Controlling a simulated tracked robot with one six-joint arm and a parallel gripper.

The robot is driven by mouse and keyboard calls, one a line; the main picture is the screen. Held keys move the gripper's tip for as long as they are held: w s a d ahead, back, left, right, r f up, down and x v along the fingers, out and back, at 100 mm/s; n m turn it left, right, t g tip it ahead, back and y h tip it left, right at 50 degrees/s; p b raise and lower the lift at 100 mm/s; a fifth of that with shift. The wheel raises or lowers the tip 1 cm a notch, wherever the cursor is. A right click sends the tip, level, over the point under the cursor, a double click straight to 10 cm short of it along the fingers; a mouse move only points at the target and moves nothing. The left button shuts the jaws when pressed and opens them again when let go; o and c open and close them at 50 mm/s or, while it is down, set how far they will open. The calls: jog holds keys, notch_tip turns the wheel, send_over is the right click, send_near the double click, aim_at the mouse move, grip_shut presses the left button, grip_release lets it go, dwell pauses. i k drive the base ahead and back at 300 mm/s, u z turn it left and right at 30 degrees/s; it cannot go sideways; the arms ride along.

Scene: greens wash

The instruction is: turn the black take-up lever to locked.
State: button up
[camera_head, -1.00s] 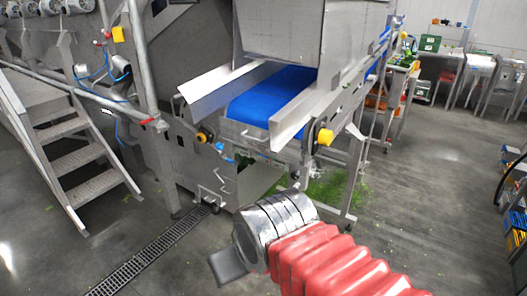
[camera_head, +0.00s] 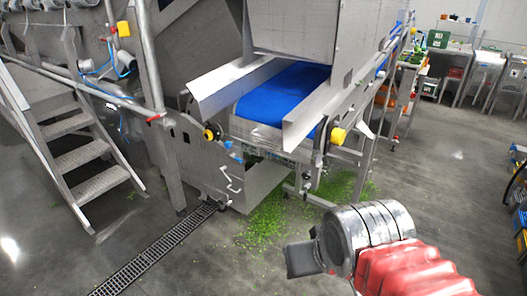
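The blue-belted conveyor (camera_head: 285,92) stands ahead with metal side guards. At its near end, a dark upright part (camera_head: 323,138) sits beside the right yellow knob (camera_head: 338,136); it may be the black take-up lever, but it is too small to tell its position. Another dark part adjoins the left yellow knob (camera_head: 208,134). My gripper (camera_head: 301,259) shows as a dark grey block on the silver wrist, in the foreground below the conveyor and well apart from it. Its fingers cannot be told apart. Nothing is seen held.
Green leaf scraps (camera_head: 262,222) litter the floor under the conveyor. Metal steps (camera_head: 82,157) stand at the left, and a floor drain (camera_head: 150,255) runs beside them. Tables with crates (camera_head: 437,40) are at the back right. The floor at right is largely open.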

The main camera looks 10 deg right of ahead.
aim_at(308, 186)
jog(key=u, duration=0.05)
jog(key=i, duration=1)
jog(key=z, duration=0.75)
